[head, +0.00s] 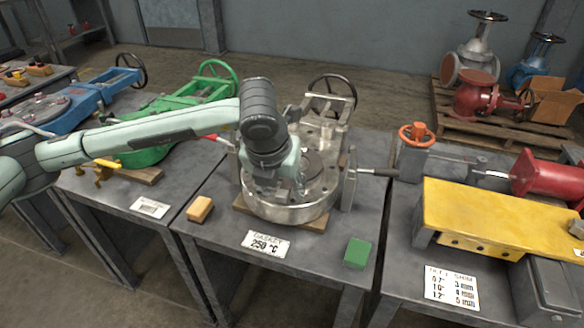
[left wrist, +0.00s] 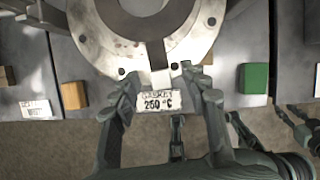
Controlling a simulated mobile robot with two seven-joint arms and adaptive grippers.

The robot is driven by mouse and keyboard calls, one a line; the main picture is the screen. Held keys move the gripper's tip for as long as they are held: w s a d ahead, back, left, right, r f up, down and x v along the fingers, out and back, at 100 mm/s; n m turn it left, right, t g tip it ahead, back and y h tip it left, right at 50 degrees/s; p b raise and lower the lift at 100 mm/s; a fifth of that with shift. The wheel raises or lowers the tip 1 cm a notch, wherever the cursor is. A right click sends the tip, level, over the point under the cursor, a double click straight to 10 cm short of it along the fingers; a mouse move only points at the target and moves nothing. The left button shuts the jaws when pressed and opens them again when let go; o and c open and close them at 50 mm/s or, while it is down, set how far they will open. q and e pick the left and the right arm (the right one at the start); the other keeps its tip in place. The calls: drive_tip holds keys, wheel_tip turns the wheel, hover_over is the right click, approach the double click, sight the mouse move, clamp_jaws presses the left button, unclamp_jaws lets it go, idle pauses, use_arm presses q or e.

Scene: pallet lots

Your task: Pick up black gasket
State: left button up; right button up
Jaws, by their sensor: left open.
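My left gripper (head: 288,185) is over the near part of a round silver flange (head: 325,205), pointing down. In the left wrist view its two open fingers (left wrist: 168,88) are apart with nothing held between them. A dark ring (left wrist: 150,28), which looks like the black gasket, lies inside the silver flange (left wrist: 95,40), beyond the fingertips. In the head view a dark patch (head: 313,164) shows on the flange top, partly hidden by my gripper. A label (head: 266,244) reading "GASKET 250 °C" lies on the table in front.
A yellow-orange block (head: 200,209) and a green block (head: 357,253) lie either side of the label. A black handwheel (head: 333,88) and metal levers surround the flange. Green (head: 165,120) and yellow (head: 500,215) equipment stands on neighbouring tables.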

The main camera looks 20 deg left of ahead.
use_arm(q)
drive_tip(key=shift+c, duration=0.4)
clamp_jaws()
